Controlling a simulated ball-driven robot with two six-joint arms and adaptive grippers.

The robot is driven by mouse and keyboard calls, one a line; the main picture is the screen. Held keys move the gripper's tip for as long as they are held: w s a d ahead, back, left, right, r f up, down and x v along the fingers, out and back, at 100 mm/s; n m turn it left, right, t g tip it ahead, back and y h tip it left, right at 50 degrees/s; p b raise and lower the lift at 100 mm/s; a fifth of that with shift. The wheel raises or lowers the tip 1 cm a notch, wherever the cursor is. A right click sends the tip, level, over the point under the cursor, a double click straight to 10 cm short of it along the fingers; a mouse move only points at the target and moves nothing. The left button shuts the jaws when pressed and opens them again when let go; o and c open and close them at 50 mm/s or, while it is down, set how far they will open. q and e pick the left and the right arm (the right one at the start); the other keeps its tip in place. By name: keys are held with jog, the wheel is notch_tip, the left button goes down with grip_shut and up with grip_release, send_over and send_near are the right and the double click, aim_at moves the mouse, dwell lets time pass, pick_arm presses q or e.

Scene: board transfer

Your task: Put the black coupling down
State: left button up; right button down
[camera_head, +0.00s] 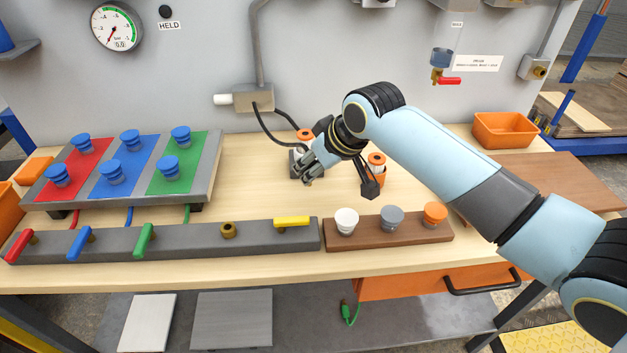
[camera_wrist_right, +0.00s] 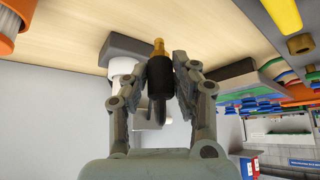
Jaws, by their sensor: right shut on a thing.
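The black coupling (camera_wrist_right: 160,82) is a dark cylinder with a brass tip, seen in the right wrist view. My right gripper (camera_wrist_right: 168,70) is shut on it, with a finger on each side. The brass tip points toward the wooden bench top. In the head view my right gripper (camera_head: 311,172) is low over the middle of the bench, and I cannot make out the coupling there. A dark grey block (camera_wrist_right: 118,48) with a white cylinder is close beside the coupling; I cannot tell if they touch. My left gripper is not in view.
A brown strip (camera_head: 370,237) with white, grey and orange knobs lies in front. A grey valve bar (camera_head: 185,243) and a sloped panel (camera_head: 211,165) of blue knobs are left. An orange-topped cylinder (camera_head: 376,161) stands right of the gripper. An orange bin (camera_head: 504,143) is back right.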

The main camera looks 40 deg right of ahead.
jog(key=shift+f, duration=1.95)
jog(key=c, duration=1.1)
grip_release()
jog(key=shift+f, duration=0.15)
jog(key=shift+o, duration=0.2)
jog(key=shift+s+r, duration=0.1)
jog(key=shift+r, duration=0.15)
jog(key=v, duration=1.1)
jog(key=shift+s+r+p, duration=0.25)
jog(key=shift+r+p, duration=0.1)
jog(key=shift+p, duration=0.1)
